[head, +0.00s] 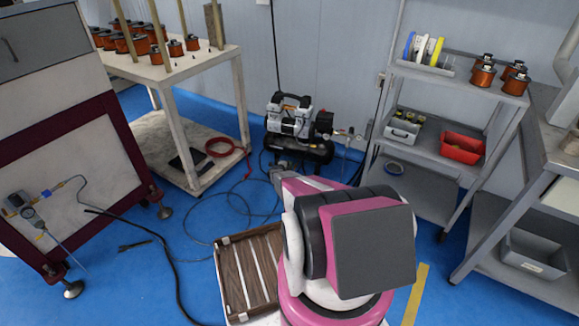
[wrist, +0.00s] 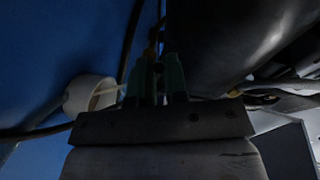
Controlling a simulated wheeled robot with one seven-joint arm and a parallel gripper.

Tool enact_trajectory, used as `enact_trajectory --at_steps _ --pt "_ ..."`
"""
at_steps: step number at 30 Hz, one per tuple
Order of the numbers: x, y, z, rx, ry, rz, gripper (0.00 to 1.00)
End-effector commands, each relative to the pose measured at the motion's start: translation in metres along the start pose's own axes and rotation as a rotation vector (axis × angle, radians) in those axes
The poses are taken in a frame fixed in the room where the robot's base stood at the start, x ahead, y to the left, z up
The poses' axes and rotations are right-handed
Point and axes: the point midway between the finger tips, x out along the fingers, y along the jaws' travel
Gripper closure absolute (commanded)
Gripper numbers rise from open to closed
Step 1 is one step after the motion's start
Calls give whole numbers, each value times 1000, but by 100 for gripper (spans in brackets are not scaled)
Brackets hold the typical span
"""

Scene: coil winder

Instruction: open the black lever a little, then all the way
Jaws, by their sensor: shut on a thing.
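A small dark piece, which looks like the black lever (wrist: 158,68), shows between the fingertips. The fingers are closed on it, but the picture is dark and its angle cannot be told. A large black rounded body, the tank of the air compressor (wrist: 225,40), fills the upper right just beyond the fingers. In the head view the compressor (head: 290,118) stands on the floor by the wall. My arm reaches toward it and hides the lever there.
A white cylinder (wrist: 90,93) lies left of my fingers in the wrist view. A white table with copper coils (head: 190,60) stands left of the compressor, a grey shelf (head: 425,150) right. Hoses cross the blue floor, and a slatted wooden crate (head: 232,285) lies beside my arm.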

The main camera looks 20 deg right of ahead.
Motion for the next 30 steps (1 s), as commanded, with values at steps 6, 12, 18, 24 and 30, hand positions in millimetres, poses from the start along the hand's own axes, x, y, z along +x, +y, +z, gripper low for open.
enact_trajectory --at_steps 6,12,18,24,30 --pt "-4 2 -8 -38 -129 -35 100" --pt "-5 5 -14 -72 -250 -69 100" --pt "-6 7 -18 -101 -353 -98 100" --pt "-7 9 -22 -128 -450 -124 100" --pt "-6 10 -27 -154 -542 -149 100"
